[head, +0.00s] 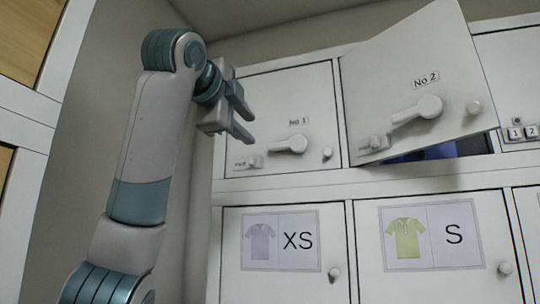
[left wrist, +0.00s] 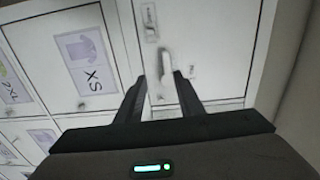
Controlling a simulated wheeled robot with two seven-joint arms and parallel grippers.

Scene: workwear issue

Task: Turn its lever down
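The door marked No 1 (head: 265,95) is a closed white locker door. Its pale lever (head: 288,145) lies about level, its round hub at the right and its arm pointing left. My left gripper (head: 250,130) is open and empty in front of this door's left part, with its fingers apart. In the left wrist view, this lever (left wrist: 165,68) shows between and just beyond the open fingertips (left wrist: 161,78); I cannot tell whether they touch it. The door marked No 2 (head: 385,70) stands ajar and tilted, and has a similar lever (head: 418,110). My right gripper is not in view.
A small labelled part (head: 248,162) sits left of the No 1 lever and a round knob (head: 327,153) right of it. Below are closed doors marked XS (head: 300,275) and S (head: 455,280). Something blue (head: 435,151) shows behind the No 2 door. A keypad (head: 517,134) is at right.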

